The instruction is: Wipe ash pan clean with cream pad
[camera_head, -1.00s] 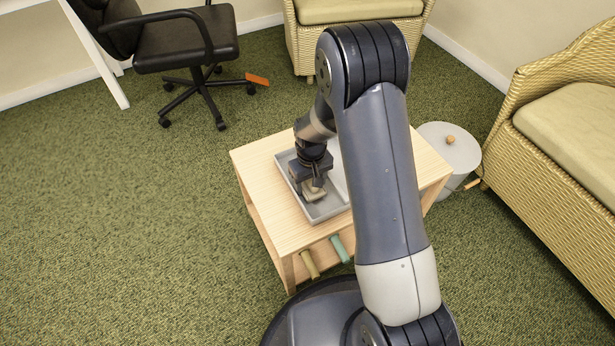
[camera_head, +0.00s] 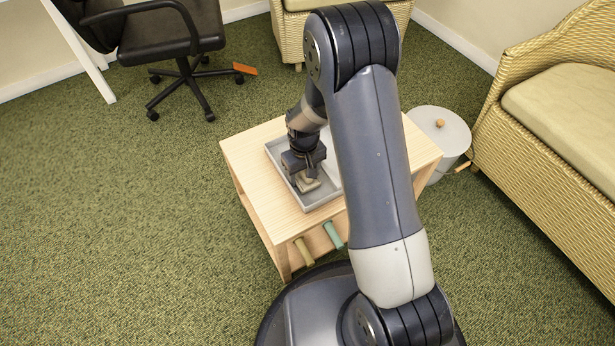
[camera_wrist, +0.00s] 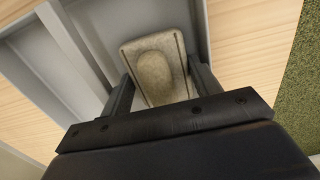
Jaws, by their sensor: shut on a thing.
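The ash pan (camera_head: 321,202) is a shallow grey tray on the light wooden table. It has a divider, and its grey wall also shows in the wrist view (camera_wrist: 203,28). The cream pad (camera_head: 307,184) is a small block with a raised rounded top, low inside the pan. In the wrist view the cream pad (camera_wrist: 158,70) sits between the two dark fingers. My gripper (camera_head: 306,176) is shut on the pad and points down into the pan. My arm hides the pan's right part. I cannot tell whether the pad touches the pan floor, and no ash is clearly visible.
The wooden table (camera_head: 253,170) has bare top around the pan. A lidded grey bin (camera_head: 441,135) stands right, beside a wicker sofa (camera_head: 545,150). An office chair (camera_head: 165,40) stands back left.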

